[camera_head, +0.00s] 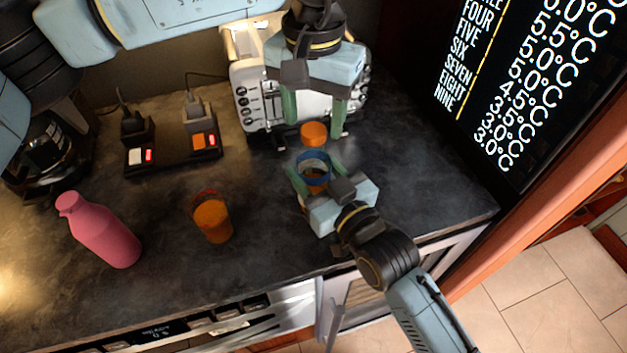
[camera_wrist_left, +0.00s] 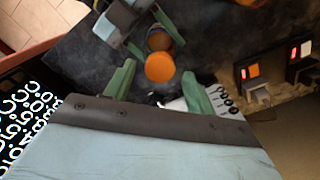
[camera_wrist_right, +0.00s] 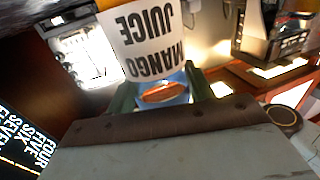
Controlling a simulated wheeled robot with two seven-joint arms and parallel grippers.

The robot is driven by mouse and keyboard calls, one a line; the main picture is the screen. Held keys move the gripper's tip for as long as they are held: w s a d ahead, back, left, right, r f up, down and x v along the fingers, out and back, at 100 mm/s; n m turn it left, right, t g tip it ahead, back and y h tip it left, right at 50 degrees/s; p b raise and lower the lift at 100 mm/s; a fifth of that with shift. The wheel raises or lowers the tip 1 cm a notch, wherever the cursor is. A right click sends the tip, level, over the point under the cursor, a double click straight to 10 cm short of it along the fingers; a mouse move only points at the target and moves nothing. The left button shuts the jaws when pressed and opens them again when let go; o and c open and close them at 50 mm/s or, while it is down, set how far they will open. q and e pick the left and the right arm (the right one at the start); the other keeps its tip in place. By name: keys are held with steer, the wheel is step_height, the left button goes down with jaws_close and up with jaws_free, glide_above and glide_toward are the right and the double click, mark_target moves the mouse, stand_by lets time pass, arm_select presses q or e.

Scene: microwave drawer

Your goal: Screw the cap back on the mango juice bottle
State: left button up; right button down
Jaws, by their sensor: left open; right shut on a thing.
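The orange cap (camera_head: 314,133) is just below the open fingers of my left gripper (camera_head: 315,115). In the left wrist view the cap (camera_wrist_left: 160,67) lies ahead, between the two spread fingers (camera_wrist_left: 157,88), neither visibly touching it. My right gripper (camera_head: 318,178) is shut around the mango juice bottle (camera_head: 314,160), which shows a blue band. In the right wrist view its white label (camera_wrist_right: 150,45) reads upside down between the fingers (camera_wrist_right: 160,95). The cap lines up with the bottle's end. I cannot tell whether it sits on the neck.
A white appliance (camera_head: 265,85) stands behind the grippers. Switched sockets (camera_head: 180,148) are at the back left. The front counter is partly clear.

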arm_select(q)
steer(key=shift+r, duration=1.45)
steer(key=shift+c, duration=0.4)
